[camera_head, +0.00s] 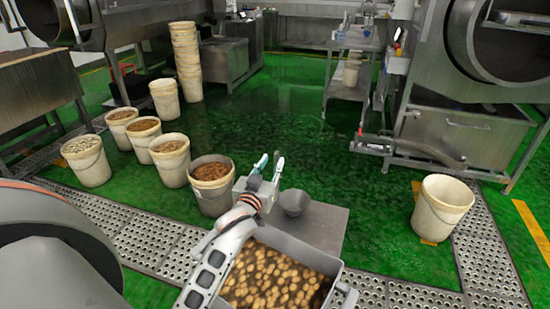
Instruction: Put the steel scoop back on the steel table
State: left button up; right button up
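A small dark grey steel bowl shape (294,202), which looks like the scoop, rests on or just above a flat grey steel top (325,228) in the middle of the head view. Its handle cannot be made out. My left gripper (270,166) is just left of and beyond the bowl, with its two pale fingers apart, pointing up and away. I see nothing between the fingertips. The gripper body covers the left edge of the steel top. My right gripper is not in view.
A steel bin (333,264) of potato-like pieces stands in front of the steel top. Several filled buckets stand left, including one (212,184) close to my gripper. An empty white bucket (442,207) stands right. A steel worktable (352,42) is at the back. Green floor between is clear.

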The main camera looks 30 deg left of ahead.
pick_arm(q)
jog(key=v, duration=0.7)
jog(key=shift+s, duration=0.15)
dwell(0.3)
